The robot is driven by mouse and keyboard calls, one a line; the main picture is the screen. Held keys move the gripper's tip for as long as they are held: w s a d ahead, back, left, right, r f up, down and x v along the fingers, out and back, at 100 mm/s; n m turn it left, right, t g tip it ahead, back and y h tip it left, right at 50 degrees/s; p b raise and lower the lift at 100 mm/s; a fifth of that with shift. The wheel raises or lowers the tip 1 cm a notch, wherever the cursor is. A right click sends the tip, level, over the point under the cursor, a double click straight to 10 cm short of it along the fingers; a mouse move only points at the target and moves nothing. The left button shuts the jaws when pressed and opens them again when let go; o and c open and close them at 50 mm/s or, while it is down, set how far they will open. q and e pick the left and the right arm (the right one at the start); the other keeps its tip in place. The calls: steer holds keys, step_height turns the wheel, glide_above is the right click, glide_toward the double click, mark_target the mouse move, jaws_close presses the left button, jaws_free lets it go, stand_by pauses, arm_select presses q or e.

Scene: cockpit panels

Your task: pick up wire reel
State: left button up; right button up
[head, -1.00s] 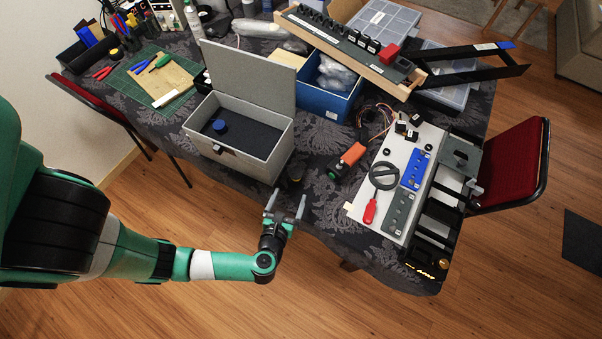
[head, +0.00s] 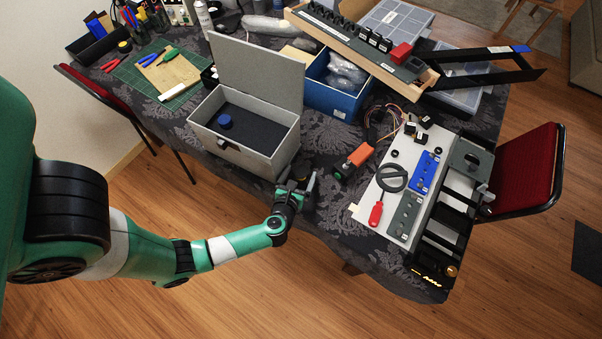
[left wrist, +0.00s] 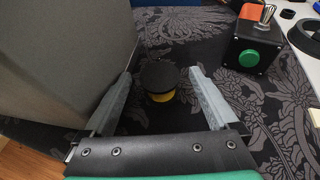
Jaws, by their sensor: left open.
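The wire reel appears in the left wrist view as a small round thing (left wrist: 159,77) with a black top and a yellow lower part, on the dark patterned cloth. My left gripper (left wrist: 161,84) is open, with one finger on each side of the reel's near side; I cannot tell whether they touch it. In the head view my left gripper (head: 297,180) is at the table's front edge, beside the grey box's right corner, and mostly hides the reel. My right gripper is not in view.
The open grey box (head: 240,160) stands close to the left of my gripper. An orange and black switch box (head: 357,156) with a green button lies to the right. Beyond it is a white board (head: 366,207) with tools and panels. A blue bin (head: 333,102) stands behind.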

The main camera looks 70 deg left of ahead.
arm_select(q)
steer(key=c, duration=1.5)
steer(key=shift+o, duration=0.2)
steer(key=shift+r, duration=0.15)
